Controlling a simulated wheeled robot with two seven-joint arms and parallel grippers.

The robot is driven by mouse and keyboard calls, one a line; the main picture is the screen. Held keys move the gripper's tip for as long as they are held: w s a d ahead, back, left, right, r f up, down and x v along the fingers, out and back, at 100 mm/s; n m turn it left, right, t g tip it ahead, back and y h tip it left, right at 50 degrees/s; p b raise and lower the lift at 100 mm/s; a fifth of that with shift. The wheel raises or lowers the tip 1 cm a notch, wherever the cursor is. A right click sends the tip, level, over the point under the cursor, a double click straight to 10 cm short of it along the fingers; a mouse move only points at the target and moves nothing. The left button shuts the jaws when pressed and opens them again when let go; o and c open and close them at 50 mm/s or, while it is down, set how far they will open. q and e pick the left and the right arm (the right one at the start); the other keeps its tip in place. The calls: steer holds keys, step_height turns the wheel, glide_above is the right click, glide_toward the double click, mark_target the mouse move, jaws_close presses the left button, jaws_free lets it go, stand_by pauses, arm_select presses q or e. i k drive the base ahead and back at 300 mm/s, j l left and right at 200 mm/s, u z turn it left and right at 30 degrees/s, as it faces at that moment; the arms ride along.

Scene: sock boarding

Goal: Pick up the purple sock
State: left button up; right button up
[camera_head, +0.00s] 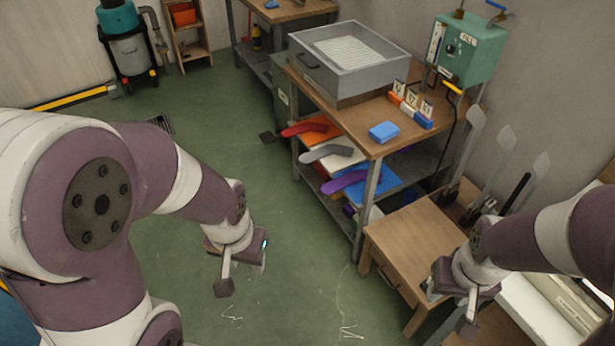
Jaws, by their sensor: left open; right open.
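The purple sock (343,182) sticks out of the front of a shelf under the wooden workbench, below a grey sock (327,153) and a red-orange sock (305,128). Its far part is hidden inside the shelf. My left gripper (224,288) hangs over the green floor, to the left of and nearer than the purple sock, apart from it and empty. My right gripper (466,325) is at the lower right, by the small wooden table, also empty and apart from the sock.
The workbench top (345,112) holds a grey metal box (350,78), a blue block (384,132) and small numbered cards. A small wooden table (410,240) stands right of the shelf, with upright grey boards (497,160) behind it.

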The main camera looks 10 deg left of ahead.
mark_target(329, 187)
steer(key=i+l+u, duration=0.2)
steer(key=i, duration=0.35)
steer(key=i+l+u, duration=0.2)
steer(key=i, duration=0.35)
steer(key=i+l+u, duration=0.2)
steer(key=i, duration=0.35)
steer(key=l, duration=0.1)
